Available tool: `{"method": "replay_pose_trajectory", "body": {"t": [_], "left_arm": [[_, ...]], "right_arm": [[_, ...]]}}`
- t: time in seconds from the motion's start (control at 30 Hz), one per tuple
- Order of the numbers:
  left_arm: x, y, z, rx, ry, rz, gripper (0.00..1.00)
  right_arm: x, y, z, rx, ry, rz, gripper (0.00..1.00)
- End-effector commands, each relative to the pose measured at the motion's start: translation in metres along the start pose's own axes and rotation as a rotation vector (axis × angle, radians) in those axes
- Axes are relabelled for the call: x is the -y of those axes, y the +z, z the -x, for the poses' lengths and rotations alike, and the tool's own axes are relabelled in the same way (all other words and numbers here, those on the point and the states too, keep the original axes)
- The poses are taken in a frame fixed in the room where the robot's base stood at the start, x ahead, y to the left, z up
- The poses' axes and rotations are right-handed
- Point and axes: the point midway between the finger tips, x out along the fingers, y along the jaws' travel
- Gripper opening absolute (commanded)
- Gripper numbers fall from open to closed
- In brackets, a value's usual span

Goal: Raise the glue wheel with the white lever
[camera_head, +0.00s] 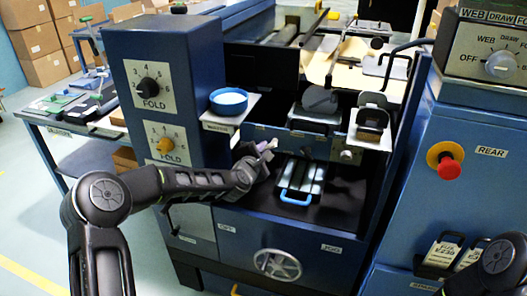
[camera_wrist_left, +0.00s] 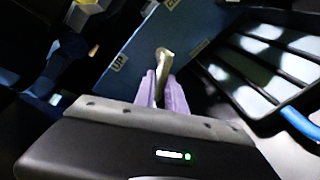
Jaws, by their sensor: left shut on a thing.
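My left gripper (camera_head: 262,153) is at the front of the blue machine, right of the column with the dials. In the left wrist view its purple fingers (camera_wrist_left: 163,92) are shut on the pale lever (camera_wrist_left: 164,62), which stands up between them. Only a small pale tip of the lever (camera_head: 270,144) shows in the head view. Behind the lever is a blue plate (camera_wrist_left: 135,55) with an "UP" label and a second label near its upper edge. I cannot clearly make out the glue wheel. My right gripper is out of view.
A blue-handled slotted tray (camera_head: 298,197) lies just right of the gripper. A blue bowl of white stuff (camera_head: 229,103) sits on a shelf above it. A handwheel (camera_head: 277,264) is on the front panel below. A red button (camera_head: 448,168) is on the right cabinet.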

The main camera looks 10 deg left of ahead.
Motion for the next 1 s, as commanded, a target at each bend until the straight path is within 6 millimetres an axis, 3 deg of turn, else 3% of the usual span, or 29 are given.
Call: {"method": "replay_pose_trajectory", "body": {"t": [0.37, 1.0], "left_arm": [[-0.005, 0.002, 0.001, -0.048, 0.03, -0.248, 0.0], [-0.018, 0.011, 0.005, -0.167, 0.101, -0.835, 0.0]], "right_arm": [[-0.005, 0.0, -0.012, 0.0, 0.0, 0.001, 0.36], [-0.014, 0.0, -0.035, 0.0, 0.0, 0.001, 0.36]]}}
